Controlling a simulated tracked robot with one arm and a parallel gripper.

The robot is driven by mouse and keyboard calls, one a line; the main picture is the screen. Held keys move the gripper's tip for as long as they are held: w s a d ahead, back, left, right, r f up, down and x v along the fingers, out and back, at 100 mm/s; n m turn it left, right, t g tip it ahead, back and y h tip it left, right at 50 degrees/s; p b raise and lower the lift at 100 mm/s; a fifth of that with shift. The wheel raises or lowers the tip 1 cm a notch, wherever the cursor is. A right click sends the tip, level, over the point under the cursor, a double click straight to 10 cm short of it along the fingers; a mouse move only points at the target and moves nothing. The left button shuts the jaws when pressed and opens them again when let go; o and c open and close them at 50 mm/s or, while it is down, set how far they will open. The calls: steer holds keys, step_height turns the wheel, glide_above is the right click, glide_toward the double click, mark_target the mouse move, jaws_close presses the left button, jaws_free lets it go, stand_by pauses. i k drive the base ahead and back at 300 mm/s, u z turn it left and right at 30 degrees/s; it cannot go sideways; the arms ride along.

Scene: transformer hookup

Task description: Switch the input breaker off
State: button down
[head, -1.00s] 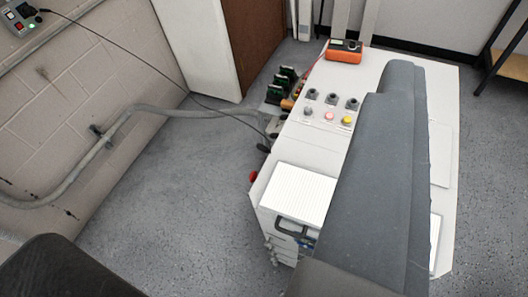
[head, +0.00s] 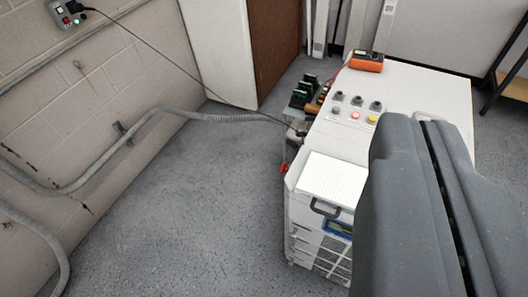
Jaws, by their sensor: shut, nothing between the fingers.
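A grey wall box (head: 68,14) with a small red part, a lit green lamp and a black plug sits at the top left of the head view. The white cabinet (head: 430,82) stands right of centre. Its top carries black knobs (head: 357,101) and red, grey and yellow buttons (head: 355,115). A red part (head: 284,168) sticks out at its left side. I cannot tell which of these parts is the input breaker; no label is readable. My grey arm covers the cabinet's right part. My gripper does not show.
An orange meter (head: 366,61) lies on the cabinet's back edge. A grey conduit (head: 150,113) runs along the wall and across to the cabinet. The floor (head: 185,215) between wall and cabinet is clear.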

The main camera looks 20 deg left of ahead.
mark_target(289, 141)
steer(key=u, duration=0.35)
steer(key=k, duration=0.9)
steer(key=u, duration=0.6)
steer(key=i, duration=2.15)
steer(key=z, duration=0.95)
steer(key=i, duration=0.6)
steer(key=z, duration=0.35)
